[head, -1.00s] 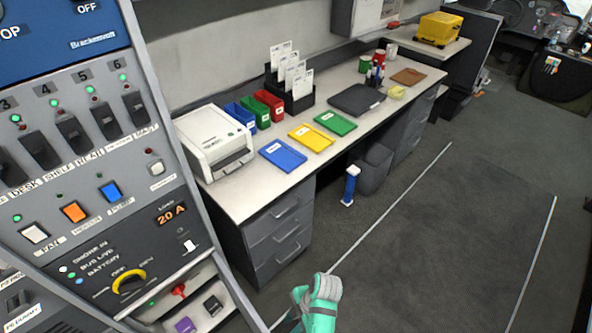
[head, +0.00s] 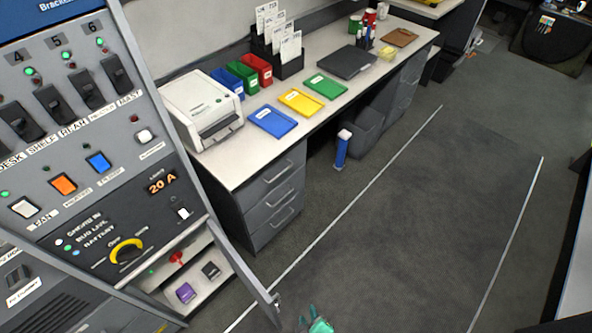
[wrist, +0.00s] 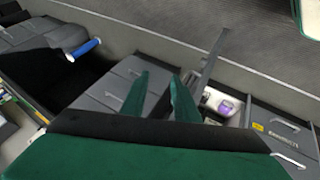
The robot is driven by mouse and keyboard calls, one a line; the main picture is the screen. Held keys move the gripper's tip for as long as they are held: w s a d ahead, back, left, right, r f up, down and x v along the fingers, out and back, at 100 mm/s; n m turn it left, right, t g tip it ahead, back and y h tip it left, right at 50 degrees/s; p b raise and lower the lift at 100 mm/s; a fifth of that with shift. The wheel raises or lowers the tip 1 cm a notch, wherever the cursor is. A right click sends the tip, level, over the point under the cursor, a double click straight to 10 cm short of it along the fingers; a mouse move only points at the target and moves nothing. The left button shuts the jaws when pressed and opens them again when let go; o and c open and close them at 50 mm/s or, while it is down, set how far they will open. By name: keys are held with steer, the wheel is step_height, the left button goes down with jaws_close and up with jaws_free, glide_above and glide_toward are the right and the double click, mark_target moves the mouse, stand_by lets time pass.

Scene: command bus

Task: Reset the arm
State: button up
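My gripper (wrist: 160,78) shows in the wrist view as two green fingers set apart, with nothing visible between them. Beyond the fingers are a grey drawer cabinet (wrist: 122,78) and an open panel door (wrist: 207,68).
The panel's low compartment is open, its door (head: 246,275) swung outward. A purple block (head: 186,292) and a black block (head: 211,270) lie inside. A desk (head: 240,165) with a printer (head: 201,108) and coloured trays runs along the wall. A blue cylinder (head: 342,150) stands by it. Floor at right is clear.

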steer(key=s+a+r+m+t, duration=0.1)
steer(key=s+r+m+t, duration=0.1)
steer(key=r, duration=0.6)
steer(key=s+a+r+m+t, duration=0.1)
steer(key=s+r+m+t, duration=0.2)
steer(key=r, duration=0.6)
steer(key=s+a+r+m+t, duration=0.1)
steer(key=s+r+m+t, duration=0.2)
steer(key=r, duration=0.6)
steer(key=shift+s+a+m, duration=0.4)
steer(key=shift+s+m, duration=0.2)
steer(key=shift+m, duration=0.3)
steer(key=shift+w, duration=0.15)
